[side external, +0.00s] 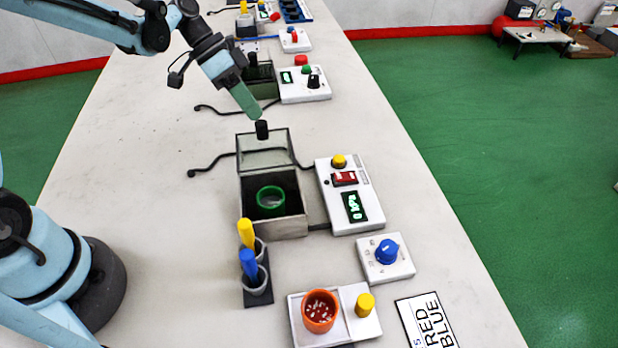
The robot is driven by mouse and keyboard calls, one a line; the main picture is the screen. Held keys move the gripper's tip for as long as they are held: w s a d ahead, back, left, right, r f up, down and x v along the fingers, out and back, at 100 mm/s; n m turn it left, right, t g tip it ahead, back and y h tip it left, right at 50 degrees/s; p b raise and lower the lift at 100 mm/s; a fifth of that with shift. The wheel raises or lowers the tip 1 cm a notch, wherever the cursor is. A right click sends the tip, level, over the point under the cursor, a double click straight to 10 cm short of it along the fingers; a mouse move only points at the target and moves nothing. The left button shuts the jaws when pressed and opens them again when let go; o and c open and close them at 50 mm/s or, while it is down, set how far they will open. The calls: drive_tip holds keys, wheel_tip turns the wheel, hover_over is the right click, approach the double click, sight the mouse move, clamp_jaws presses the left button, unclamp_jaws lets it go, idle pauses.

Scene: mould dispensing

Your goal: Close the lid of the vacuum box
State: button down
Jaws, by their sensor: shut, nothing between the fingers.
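An open grey box (279,227), which I take to be the vacuum box, stands mid-table with a green cup (271,198) inside. Its see-through lid (268,158) stands raised at the box's back edge. A black knob (262,130) sits at the lid's top. My gripper (254,112) is shut and empty, pointing down just above and behind the knob. The tips look very close to the knob; I cannot tell whether they touch it.
A control panel (350,215) stands right of the box. Yellow and blue-handled tools stand in a dark holder (258,297) in front. An orange cup (319,311) sits on a white device nearby. Another box (262,72) stands behind my gripper. The table's left side is mostly clear.

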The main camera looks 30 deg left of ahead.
sight(249, 148)
idle(0.3)
drive_tip(key=s+d, duration=0.8)
idle(0.3)
drive_tip(key=shift+w+a, duration=0.3)
drive_tip(key=shift+a, duration=0.1)
drive_tip(key=w+a, duration=0.2)
drive_tip(key=a, duration=0.1)
drive_tip(key=shift+a+r, duration=0.2)
drive_tip(key=shift+a, duration=0.05)
drive_tip(key=w+v, duration=0.1)
drive_tip(key=v, duration=0.8)
drive_tip(key=s+a+f+n+t+y, duration=0.1)
drive_tip(key=s+f+n+t+y, duration=0.1)
drive_tip(key=s+n+t+y, duration=0.4)
drive_tip(key=shift+s+f+n+y, duration=0.25)
drive_tip(key=shift+n+y, duration=0.45)
drive_tip(key=shift+n, duration=0.1)
